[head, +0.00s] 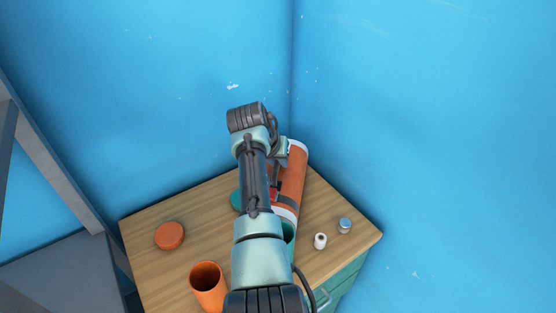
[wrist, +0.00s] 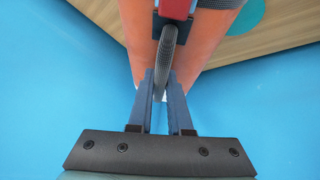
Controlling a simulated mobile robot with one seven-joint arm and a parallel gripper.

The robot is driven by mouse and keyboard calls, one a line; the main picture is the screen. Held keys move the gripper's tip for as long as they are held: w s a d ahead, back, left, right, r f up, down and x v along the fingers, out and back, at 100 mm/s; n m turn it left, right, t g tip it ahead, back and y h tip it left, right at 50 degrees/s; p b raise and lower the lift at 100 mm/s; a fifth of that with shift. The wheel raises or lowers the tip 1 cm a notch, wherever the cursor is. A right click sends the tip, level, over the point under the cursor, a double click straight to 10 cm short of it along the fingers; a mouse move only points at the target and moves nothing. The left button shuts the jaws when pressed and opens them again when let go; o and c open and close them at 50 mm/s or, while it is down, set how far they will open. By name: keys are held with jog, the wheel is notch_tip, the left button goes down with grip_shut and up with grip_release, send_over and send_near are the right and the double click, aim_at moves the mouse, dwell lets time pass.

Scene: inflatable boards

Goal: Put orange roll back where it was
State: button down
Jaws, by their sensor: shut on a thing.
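The orange roll (head: 292,178) has pale ends and a dark band, and it is partly hidden behind my arm in the head view. It looks tilted, over the back part of the wooden tabletop (head: 150,270). In the wrist view the roll (wrist: 204,45) fills the upper middle, with a dark handle (wrist: 166,45) and a red part along it. My gripper (wrist: 163,92) is shut on this handle. In the head view my arm hides the fingertips. I cannot tell whether the roll touches the tabletop.
An orange round lid (head: 170,235) and an open orange cup (head: 207,284) are at the left. A small white bottle (head: 320,241) and a metal jar (head: 345,225) stand at the right. A teal round thing (head: 236,201) shows beside my arm. Blue walls (head: 420,120) meet behind the table.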

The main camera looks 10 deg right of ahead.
jog(key=shift+r, duration=0.15)
jog(key=c, duration=1.2)
grip_release()
jog(key=shift+f, duration=0.25)
jog(key=o, duration=0.4)
jog(key=shift+c, duration=0.2)
jog(key=shift+r, duration=0.1)
